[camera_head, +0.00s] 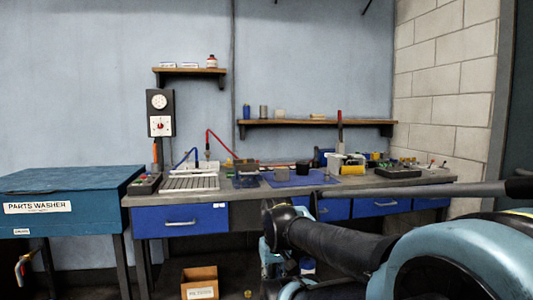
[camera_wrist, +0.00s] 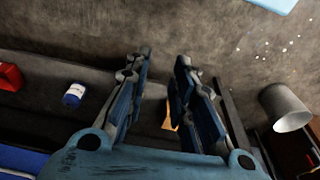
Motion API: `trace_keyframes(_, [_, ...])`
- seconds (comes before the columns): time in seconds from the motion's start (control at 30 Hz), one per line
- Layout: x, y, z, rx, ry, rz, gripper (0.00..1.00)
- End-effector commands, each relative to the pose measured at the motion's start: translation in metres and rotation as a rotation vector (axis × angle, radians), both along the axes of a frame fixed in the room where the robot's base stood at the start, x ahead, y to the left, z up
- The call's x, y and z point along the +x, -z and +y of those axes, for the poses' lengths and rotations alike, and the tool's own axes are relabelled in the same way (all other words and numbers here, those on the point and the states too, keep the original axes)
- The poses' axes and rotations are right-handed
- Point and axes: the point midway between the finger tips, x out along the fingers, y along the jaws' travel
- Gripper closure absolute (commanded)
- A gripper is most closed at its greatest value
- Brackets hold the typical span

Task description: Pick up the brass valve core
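My gripper (camera_wrist: 165,56) is open in the wrist view, its two blue-and-grey fingers apart with nothing held between them. A small tan-orange thing (camera_wrist: 168,117) shows beyond the fingers, partly covered by the right one; I cannot tell whether it is the brass valve core. In the head view I cannot pick out the valve core for certain among the small items on the workbench (camera_head: 420,187). My dark arm reaches in from the lower right, and its end is low in front of the bench.
A blue parts washer (camera_head: 70,185) stands left of the bench. An open cardboard box (camera_head: 199,284) sits low under it. The wrist view shows a white-and-blue container (camera_wrist: 75,94), a red object (camera_wrist: 9,77) and a grey cylinder (camera_wrist: 286,107). Shelves (camera_head: 316,123) hang on the wall.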

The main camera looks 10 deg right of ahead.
Motion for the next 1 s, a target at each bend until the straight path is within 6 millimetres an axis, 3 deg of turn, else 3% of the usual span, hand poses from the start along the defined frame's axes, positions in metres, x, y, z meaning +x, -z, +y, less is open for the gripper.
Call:
trace_keyframes(0.17, [-0.002,-0.011,0.004,0.017,-0.013,-0.021,0.77])
trace_keyframes(0.37, [0.047,-0.055,0.023,0.117,-0.101,-0.091,0.77])
trace_keyframes(0.67, [0.170,-0.155,0.037,0.278,-0.275,-0.334,0.77])
trace_keyframes(0.87, [0.258,-0.222,0.019,0.323,-0.354,-0.538,0.77])
trace_keyframes(1.0, [0.319,-0.267,-0.007,0.321,-0.387,-0.691,0.77])
